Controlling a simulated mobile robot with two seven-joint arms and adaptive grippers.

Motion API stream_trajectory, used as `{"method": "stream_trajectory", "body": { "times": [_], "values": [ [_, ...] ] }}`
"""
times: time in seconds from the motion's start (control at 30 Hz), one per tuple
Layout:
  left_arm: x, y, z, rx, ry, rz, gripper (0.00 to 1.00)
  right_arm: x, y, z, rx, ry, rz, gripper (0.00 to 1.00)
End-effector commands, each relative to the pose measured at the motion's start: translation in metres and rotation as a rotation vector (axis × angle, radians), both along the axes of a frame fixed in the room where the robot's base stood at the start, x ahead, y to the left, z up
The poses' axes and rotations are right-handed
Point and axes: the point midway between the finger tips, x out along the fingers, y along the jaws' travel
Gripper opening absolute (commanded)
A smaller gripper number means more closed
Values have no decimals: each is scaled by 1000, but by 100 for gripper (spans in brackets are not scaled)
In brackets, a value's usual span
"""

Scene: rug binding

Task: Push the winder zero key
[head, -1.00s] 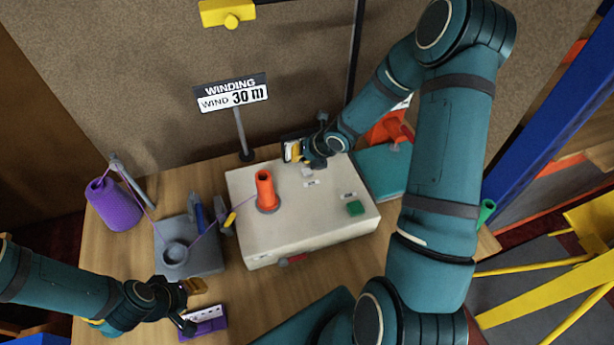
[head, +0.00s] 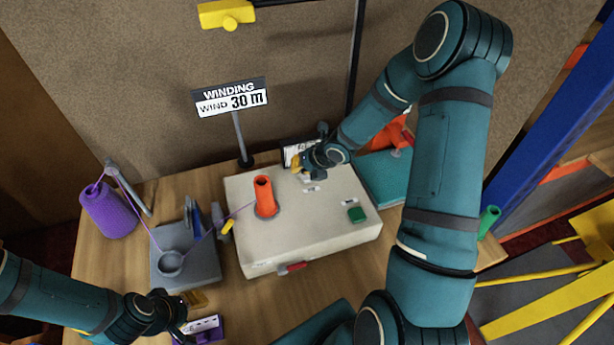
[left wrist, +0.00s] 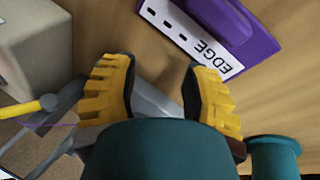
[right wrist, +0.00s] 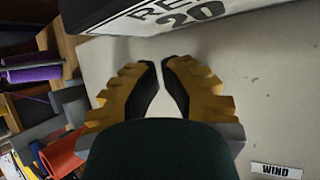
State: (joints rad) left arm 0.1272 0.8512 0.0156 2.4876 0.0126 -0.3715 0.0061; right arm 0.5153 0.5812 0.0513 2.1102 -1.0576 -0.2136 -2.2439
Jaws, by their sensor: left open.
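The winder (head: 330,232) is a pale box with an orange cone (head: 264,196), a green key (head: 356,214) and small labels on top. A small pale key (head: 305,177) shows just below my right gripper (head: 297,168), at the winder's back edge; its label is not readable. My right gripper, also in the right wrist view (right wrist: 160,62), has its fingertips nearly together with nothing between them, over the winder top. Whether it touches the key is hidden. My left gripper (left wrist: 160,75) is open and empty above the table, beside a purple block labelled EDGE (left wrist: 190,40).
A counter display reading 20 (right wrist: 190,15) stands right by my right gripper. A WIND 30 m sign (head: 232,98) stands behind the winder. A purple spool (head: 108,211) and a grey thread stand (head: 182,262) are at left, with thread running to the cone.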

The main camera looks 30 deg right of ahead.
Motion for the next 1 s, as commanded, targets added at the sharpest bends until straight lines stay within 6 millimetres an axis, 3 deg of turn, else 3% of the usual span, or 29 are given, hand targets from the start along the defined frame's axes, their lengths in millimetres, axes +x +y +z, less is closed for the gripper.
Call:
{"method": "stream_trajectory", "body": {
  "times": [0.67, 1.0],
  "values": [
    [0, 0, 0, 0, 0, 0, 47, 0, 0, 0, 0, 0, 0, 0],
    [0, 0, -12, 0, 0, 0, 47, 0, 0, -9, 0, 0, 0, 0]
  ]
}}
